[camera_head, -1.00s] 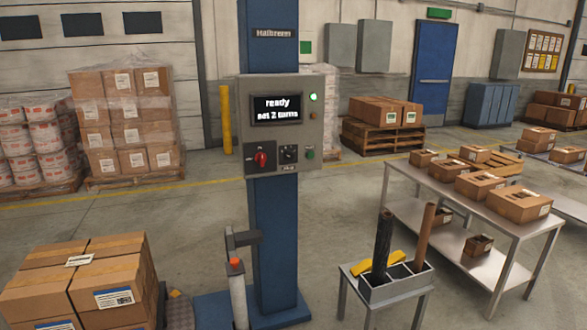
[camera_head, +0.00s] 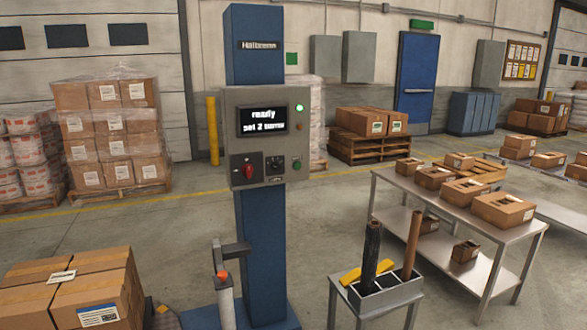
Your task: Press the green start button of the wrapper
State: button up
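The wrapper is a blue column (camera_head: 262,230) with a grey control panel (camera_head: 243,99) on its front. Its screen (camera_head: 263,120) reads "ready" and what looks like "set 2 turns". A red switch (camera_head: 248,171) and a black dial (camera_head: 274,164) sit below the screen. The green button (camera_head: 297,164) is at the panel's lower right, unobstructed. A lit green lamp (camera_head: 299,107) is at the upper right, with a dull orange-brown lamp (camera_head: 299,126) below it. My gripper is not in view.
Stacked cartons (camera_head: 70,290) stand at the lower left. A small stand (camera_head: 340,296) with rolls in a grey tray is right of the column. A steel table (camera_head: 400,190) with cartons is farther right. Open floor lies between the column and the back pallets.

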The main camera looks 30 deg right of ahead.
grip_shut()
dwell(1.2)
